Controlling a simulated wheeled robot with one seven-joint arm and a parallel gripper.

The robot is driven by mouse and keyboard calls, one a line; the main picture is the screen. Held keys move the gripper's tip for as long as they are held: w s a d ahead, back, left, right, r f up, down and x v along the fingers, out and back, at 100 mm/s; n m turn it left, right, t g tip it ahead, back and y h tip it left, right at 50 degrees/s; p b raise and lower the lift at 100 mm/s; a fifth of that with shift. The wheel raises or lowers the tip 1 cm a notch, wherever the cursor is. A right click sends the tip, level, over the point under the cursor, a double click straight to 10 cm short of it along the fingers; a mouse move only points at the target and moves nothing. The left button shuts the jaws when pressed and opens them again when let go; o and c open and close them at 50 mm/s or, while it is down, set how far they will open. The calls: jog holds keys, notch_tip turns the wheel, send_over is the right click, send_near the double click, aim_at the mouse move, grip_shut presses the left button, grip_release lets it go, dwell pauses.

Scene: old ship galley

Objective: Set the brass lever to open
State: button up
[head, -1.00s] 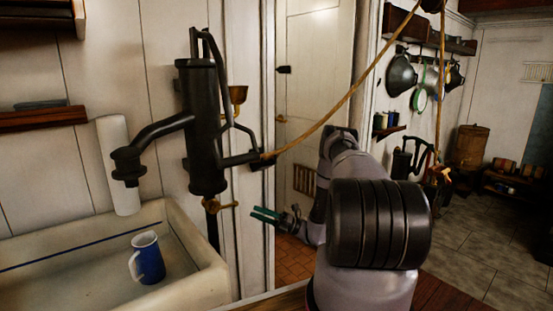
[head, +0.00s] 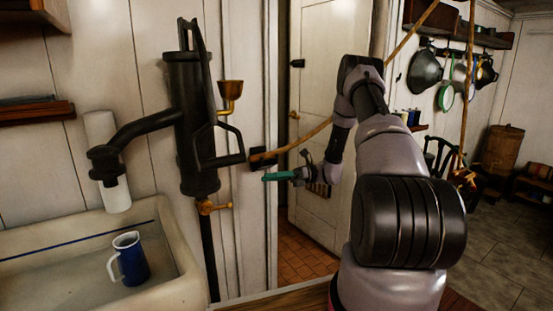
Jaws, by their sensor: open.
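The brass lever (head: 216,207) sits low on the dark pump (head: 194,125), at the top of a dark pipe. Its handle sticks out roughly level to the right. My gripper (head: 274,176) has teal fingers pointing left and is open, seen edge-on with the gap between its fingers hard to make out. It is to the right of the brass lever and higher in the picture, apart from it and with nothing visible in it.
A brass cup (head: 230,89) is beside the pump. A blue jug (head: 131,259) stands in the pale sink (head: 185,285). A door (head: 325,80) is behind my arm.

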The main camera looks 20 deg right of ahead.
jog(key=s+a+r+n+g+h, duration=0.1)
jog(key=s+r+n+h, duration=0.3)
jog(key=r, duration=0.4)
jog(key=shift+a+n+g, duration=0.3)
jog(key=shift+n+g, duration=0.4)
jog(key=shift+g, duration=0.2)
jog(key=shift+s, duration=0.1)
